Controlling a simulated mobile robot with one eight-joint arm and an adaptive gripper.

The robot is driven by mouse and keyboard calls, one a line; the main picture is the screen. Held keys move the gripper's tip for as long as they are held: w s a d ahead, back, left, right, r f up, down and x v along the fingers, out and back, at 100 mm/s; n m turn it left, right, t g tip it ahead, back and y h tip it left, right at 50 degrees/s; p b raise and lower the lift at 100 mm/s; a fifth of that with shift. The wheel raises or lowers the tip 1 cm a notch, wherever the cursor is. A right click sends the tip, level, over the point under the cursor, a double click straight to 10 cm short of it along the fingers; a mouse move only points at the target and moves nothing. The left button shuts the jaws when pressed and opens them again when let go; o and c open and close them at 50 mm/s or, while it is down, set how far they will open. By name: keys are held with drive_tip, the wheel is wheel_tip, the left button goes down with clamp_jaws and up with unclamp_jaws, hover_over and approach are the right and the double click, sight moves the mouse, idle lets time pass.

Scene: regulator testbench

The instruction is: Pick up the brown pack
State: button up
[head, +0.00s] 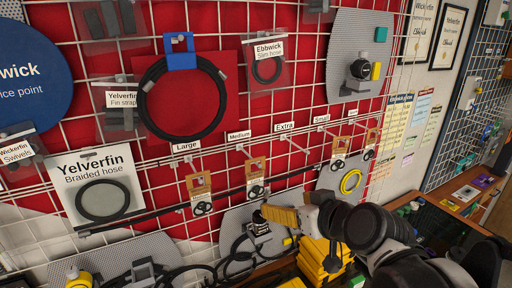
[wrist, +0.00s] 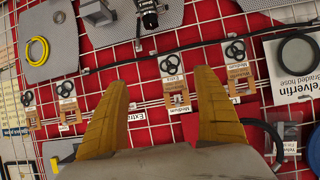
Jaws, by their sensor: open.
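Several brown packs with dark rings hang on hooks along the wall grid. In the head view, one (head: 199,184) hangs below the Large label, one (head: 255,169) below Medium, and two more (head: 340,147) farther right. My gripper (head: 283,208) is open, its yellow fingers right of and below the Medium pack. In the wrist view, the fingers of my gripper (wrist: 161,80) point toward the wall. The Medium pack (wrist: 173,66) shows between them, nearer the right finger. The Large pack (wrist: 239,72) is just right of that finger. No contact is visible.
A black horizontal bar (head: 130,219) crosses the grid near the packs. Black hoses (head: 190,270) and a yellow stack (head: 318,262) are below, near my arm. A yellow hose ring (head: 350,181) is on a grey panel at right. The hook under Extra (head: 285,127) appears empty.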

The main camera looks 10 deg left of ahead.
drive_tip(key=y+p, duration=0.1)
drive_tip(key=p, duration=0.2)
approach(255, 171)
drive_tip(key=s, duration=0.1)
drive_tip(key=shift+n+t, duration=0.3)
drive_tip(key=shift+n, duration=0.1)
drive_tip(key=x, duration=0.5)
drive_tip(key=shift+w, duration=0.3)
drive_tip(key=p+x, duration=0.1)
drive_tip(key=x, duration=0.4)
drive_tip(key=shift+w, duration=0.2)
drive_tip(key=shift+s, duration=0.15)
drive_tip(key=shift+c, duration=0.6)
drive_tip(key=c, duration=0.9)
